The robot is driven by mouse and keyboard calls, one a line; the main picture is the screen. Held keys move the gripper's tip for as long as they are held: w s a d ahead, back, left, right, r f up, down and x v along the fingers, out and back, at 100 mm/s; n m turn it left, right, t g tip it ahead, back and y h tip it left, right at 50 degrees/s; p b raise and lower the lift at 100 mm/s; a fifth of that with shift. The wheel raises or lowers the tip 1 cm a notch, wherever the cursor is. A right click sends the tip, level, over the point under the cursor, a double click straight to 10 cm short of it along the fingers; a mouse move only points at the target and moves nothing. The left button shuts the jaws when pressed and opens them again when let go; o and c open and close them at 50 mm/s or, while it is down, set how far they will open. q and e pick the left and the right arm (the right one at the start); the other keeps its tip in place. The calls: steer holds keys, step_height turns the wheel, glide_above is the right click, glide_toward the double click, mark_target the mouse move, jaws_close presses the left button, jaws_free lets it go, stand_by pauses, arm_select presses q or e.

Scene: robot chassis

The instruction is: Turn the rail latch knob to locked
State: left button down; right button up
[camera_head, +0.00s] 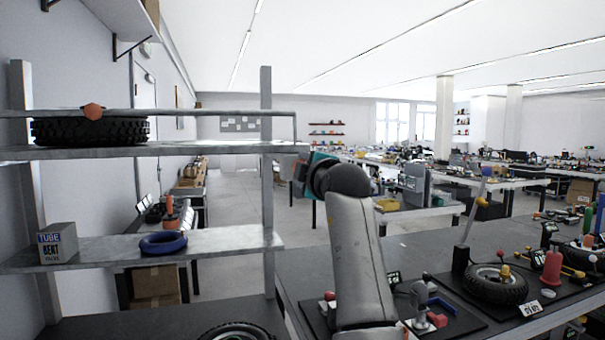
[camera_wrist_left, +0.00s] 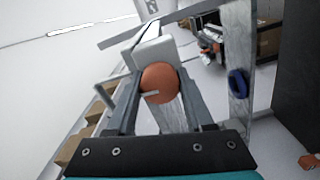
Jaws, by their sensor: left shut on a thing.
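The round orange latch knob (camera_wrist_left: 160,84) shows in the left wrist view, with a short pale mark running nearly level from its middle to the right. A pale block (camera_wrist_left: 153,50) sits behind it. My left gripper (camera_wrist_left: 159,90) is shut on the knob, one finger on each side. In the head view my left gripper's teal body (camera_head: 313,170) is at the right end of the upper shelf (camera_head: 215,147); its fingers and the knob are hidden there. The metal rail (camera_head: 200,112) runs above this shelf. My right gripper is out of view.
The lower shelf (camera_head: 215,242) holds a box (camera_head: 57,243) and a blue ring (camera_head: 164,243). A cluttered bench (camera_head: 420,240) stands at right.

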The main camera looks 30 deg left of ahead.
arm_select(q)
steer(key=shift+n, duration=0.4)
steer(key=shift+c, duration=1.5)
jaws_free()
steer(key=b+v, duration=0.2)
steer(key=v, duration=1.3)
steer(key=shift+b, duration=0.35)
steer(key=shift+s, duration=0.1)
